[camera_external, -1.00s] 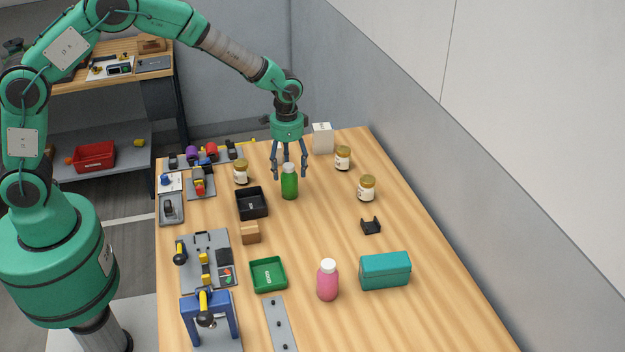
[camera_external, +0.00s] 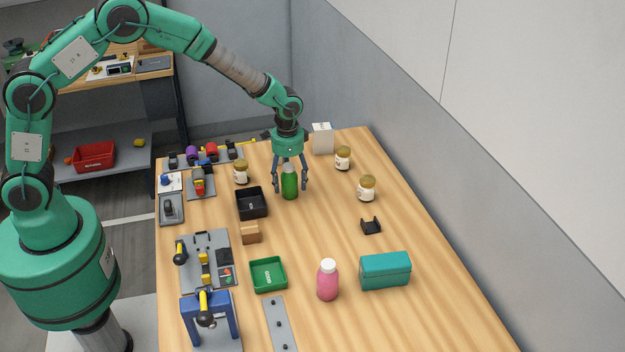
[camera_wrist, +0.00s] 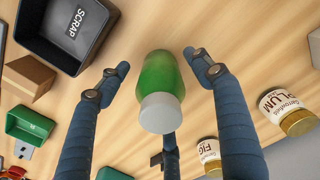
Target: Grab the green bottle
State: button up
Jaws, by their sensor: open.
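In the wrist view my gripper (camera_wrist: 160,65) has one finger on the left and one on the right of the bottle, with gaps to both. A third finger is partly hidden behind the cap.
A black bin (camera_external: 252,204) marked SCRAP in the wrist view stands left of the bottle. Jars with gold lids (camera_external: 367,188) stand to the right and left. A cardboard box (camera_external: 251,233), green tray (camera_external: 268,275) and pink bottle (camera_external: 328,281) are nearer.

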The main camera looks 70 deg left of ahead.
jog(key=shift+f, duration=0.25)
dwell(0.3)
jog(key=c, duration=1.5)
